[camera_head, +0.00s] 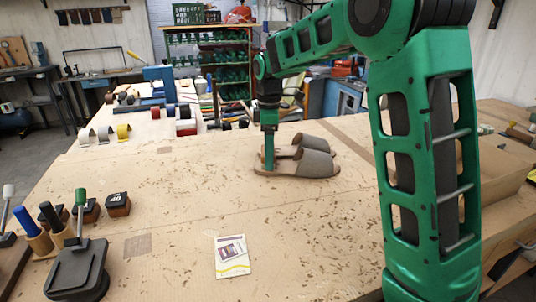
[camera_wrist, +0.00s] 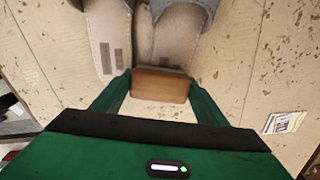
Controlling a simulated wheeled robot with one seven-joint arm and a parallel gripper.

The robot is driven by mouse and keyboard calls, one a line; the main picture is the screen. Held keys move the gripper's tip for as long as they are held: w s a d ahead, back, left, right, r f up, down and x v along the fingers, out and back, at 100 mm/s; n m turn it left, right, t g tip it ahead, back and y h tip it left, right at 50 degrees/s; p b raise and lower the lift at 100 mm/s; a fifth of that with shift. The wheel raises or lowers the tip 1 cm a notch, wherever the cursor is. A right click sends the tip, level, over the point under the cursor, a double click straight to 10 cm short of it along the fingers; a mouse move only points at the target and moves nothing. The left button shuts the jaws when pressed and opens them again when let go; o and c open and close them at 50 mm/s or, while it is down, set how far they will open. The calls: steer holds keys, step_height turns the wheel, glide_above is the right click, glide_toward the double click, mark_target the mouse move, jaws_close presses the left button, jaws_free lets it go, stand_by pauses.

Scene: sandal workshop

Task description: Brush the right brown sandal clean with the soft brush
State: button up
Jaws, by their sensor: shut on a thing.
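A pair of sandals with grey-brown straps and tan footbeds lies on the workbench, toes to the right in the head view. The nearer sandal (camera_head: 318,163) is the right one in the wrist view (camera_wrist: 180,32). The farther sandal (camera_head: 312,142) is the left one there (camera_wrist: 105,35). My gripper (camera_head: 269,167) points down at the heel end of the nearer sandal. In the wrist view its green fingers (camera_wrist: 160,88) are shut on a brown wooden block, the brush (camera_wrist: 160,80). The brush overlaps that sandal's heel. Its bristles are hidden, so I cannot tell whether they touch.
The cardboard-covered bench (camera_head: 185,215) is strewn with brown flecks. A printed card (camera_head: 232,257) lies near the front. A dark stand (camera_head: 78,270) and tool handles (camera_head: 50,215) stand at the left. Tape rolls (camera_head: 105,133) lie farther back. A cardboard box (camera_head: 490,185) is at the right.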

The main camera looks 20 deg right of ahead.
steer(key=shift+s, duration=0.1)
stand_by(0.3)
steer(key=shift+s+a+f, duration=0.1)
steer(key=shift+s+a, duration=0.1)
steer(key=shift+s, duration=0.4)
steer(key=shift+s+a, duration=0.2)
steer(key=shift+s, duration=0.4)
steer(key=shift+r, duration=4.05)
steer(key=shift+s+d+f, duration=0.25)
steer(key=shift+d+f, duration=0.5)
steer(key=shift+f, duration=0.45)
steer(key=shift+s+d+f, duration=0.25)
steer(key=shift+d+f, duration=0.55)
steer(key=shift+f, duration=0.45)
steer(key=shift+s+d+f, duration=0.25)
steer(key=shift+d+f, duration=0.5)
steer(key=shift+f, duration=0.45)
steer(key=shift+f, duration=0.45)
